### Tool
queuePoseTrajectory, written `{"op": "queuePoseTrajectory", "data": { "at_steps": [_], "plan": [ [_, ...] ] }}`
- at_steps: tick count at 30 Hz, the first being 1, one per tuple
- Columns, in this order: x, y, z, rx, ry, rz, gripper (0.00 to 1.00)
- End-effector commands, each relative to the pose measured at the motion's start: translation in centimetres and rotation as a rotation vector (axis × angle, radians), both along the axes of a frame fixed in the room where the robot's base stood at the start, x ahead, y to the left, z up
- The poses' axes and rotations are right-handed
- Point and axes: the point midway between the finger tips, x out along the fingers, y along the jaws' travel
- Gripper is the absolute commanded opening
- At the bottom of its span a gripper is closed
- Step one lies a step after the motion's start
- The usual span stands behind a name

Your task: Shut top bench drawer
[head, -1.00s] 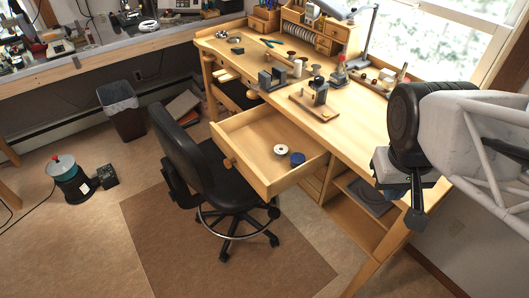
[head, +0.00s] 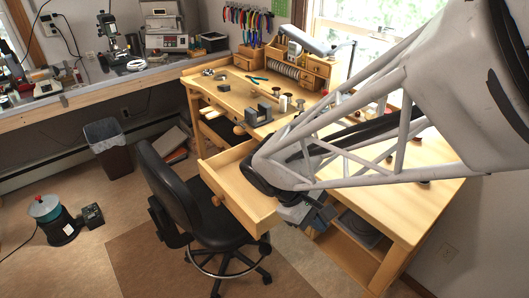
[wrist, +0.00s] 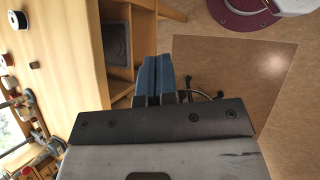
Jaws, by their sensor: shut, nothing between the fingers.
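The top bench drawer (head: 262,212) is pulled out of the wooden bench, with its round knob (head: 216,201) at the front beside the chair. Its left wall and front show in the head view; my arm hides most of its inside and right side. My gripper (head: 318,222) is low, just right of the drawer's front corner. Whether it touches the drawer cannot be told. In the wrist view the two blue fingers (wrist: 159,78) are together and empty, beside the bench's open shelf. The drawer cannot be made out in that view.
A black office chair (head: 182,196) stands close to the drawer's front. The bench top (head: 207,86) carries tools and small blocks. An open shelf (head: 333,245) lies under the bench at right. Floor mat (wrist: 240,75) is bare around the chair base.

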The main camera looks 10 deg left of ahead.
Motion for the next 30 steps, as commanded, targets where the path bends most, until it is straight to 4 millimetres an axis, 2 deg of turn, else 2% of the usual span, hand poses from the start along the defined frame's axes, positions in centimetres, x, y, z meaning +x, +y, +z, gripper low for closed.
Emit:
{"op": "queuePoseTrajectory", "data": {
  "at_steps": [17,30],
  "plan": [
    [1.4,9.1,-5.4,-0.375,0.161,0.426,0.0],
    [0.4,17.2,-10.1,-0.679,0.214,0.738,0.0]
  ]
}}
